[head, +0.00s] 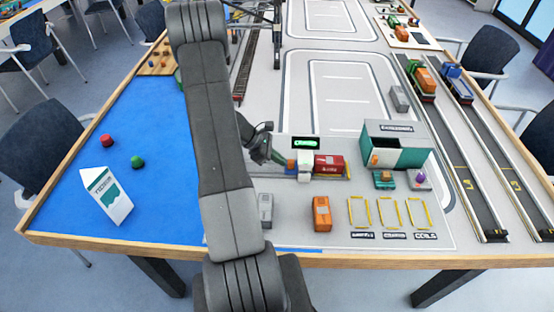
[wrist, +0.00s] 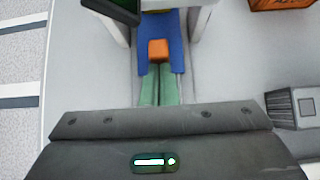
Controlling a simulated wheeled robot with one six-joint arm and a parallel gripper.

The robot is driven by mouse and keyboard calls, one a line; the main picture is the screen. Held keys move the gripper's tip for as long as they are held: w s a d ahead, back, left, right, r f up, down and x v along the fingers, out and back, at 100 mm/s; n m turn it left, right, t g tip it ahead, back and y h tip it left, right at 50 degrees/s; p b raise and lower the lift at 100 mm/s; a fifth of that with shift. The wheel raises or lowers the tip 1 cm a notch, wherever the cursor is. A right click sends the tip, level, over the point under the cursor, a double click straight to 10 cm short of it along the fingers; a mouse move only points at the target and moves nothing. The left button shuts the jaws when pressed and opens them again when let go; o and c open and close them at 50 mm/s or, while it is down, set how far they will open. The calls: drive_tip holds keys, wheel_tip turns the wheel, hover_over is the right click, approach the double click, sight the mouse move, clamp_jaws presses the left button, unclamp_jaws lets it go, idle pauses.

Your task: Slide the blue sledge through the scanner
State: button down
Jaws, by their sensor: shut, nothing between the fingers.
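The blue sledge (wrist: 147,59) lies in a light track and runs under the white scanner (head: 304,171). Its near end, with an orange block (wrist: 158,48), shows on the gripper's side of the scanner. A red container (head: 329,165) stands just beyond the scanner on the right; what it rests on is hard to see. My gripper (head: 283,162) is left of the scanner with its green fingers (wrist: 158,68) together and empty. The fingertips are right behind the orange block; I cannot tell whether they touch it. The scanner hides the sledge's middle.
A green-lit sign (head: 305,143) stands behind the scanner. An orange container (head: 321,213) and a grey block (head: 266,209) stand in front of the track. A teal and white open shed (head: 398,150) is at right. Yellow-framed bays (head: 389,213) at front right are empty.

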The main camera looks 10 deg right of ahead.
drive_tip(key=shift+s+d+r, duration=0.1)
drive_tip(key=shift+a+r, duration=0.2)
drive_tip(key=shift+r, duration=0.05)
drive_tip(key=b+v, duration=0.1)
drive_tip(key=v, duration=1.2)
drive_tip(key=shift+a, duration=0.2)
drive_tip(key=shift+d+f, duration=0.1)
drive_tip(key=shift+f, duration=0.05)
drive_tip(key=p+x, duration=0.1)
drive_tip(key=x, duration=1.1)
drive_tip(key=shift+d+f, duration=0.15)
drive_tip(key=shift+d, duration=0.2)
